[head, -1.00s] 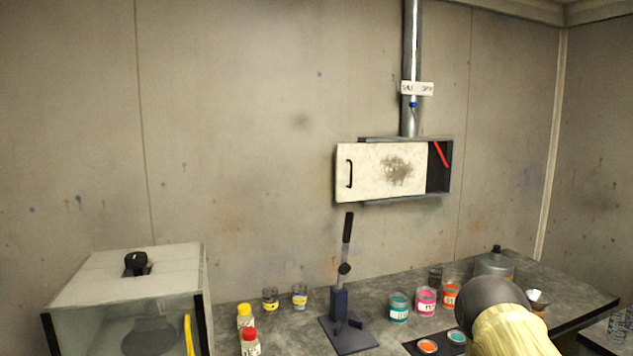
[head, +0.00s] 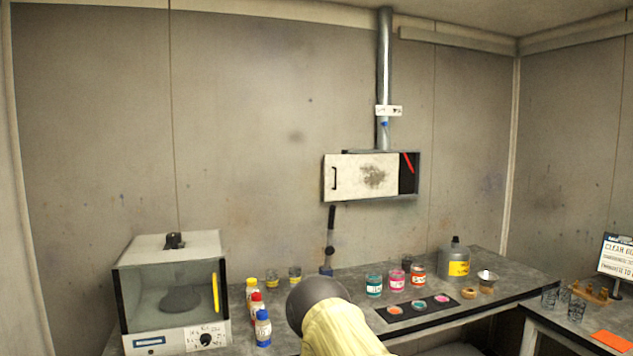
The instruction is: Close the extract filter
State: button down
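The extract filter (head: 352,177) is a cream sliding panel with a dark smudge and a black handle (head: 334,178) at its left end. It sits in a dark wall housing (head: 409,193) under a metal duct. The panel is shifted left, so a dark gap with a red strip (head: 408,163) shows at the right end of the housing. My arm, with a dark rounded joint and a yellow sleeve, rises at the bottom centre, well below the filter. My gripper is not visible in the head view.
A second bench (head: 575,330) stands at right. The wall around the filter is clear.

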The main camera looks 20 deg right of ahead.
aim_at(347, 176)
jog(key=u, duration=0.15)
jog(key=i, duration=1.4)
jog(key=z, duration=0.2)
